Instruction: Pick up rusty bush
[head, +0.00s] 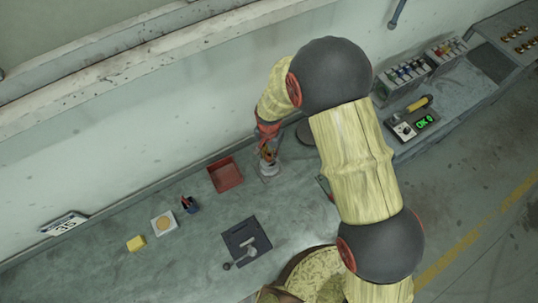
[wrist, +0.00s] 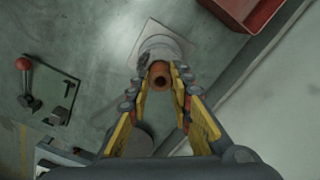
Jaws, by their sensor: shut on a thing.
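The rusty bush (wrist: 160,75) is a short orange-brown ring with a dark bore, between my fingertips in the wrist view. My gripper (wrist: 160,78) is shut on it, with one yellow-and-grey finger on each side. Just beyond the bush is a pale round piece (wrist: 159,46) on a light square plate (wrist: 147,30). I cannot tell whether the bush touches that piece. In the head view my gripper (head: 268,154) is over the bench by the back wall, and the bush is too small to make out clearly.
A red tray (head: 226,174) stands close left of my gripper; it also shows in the wrist view (wrist: 238,12).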

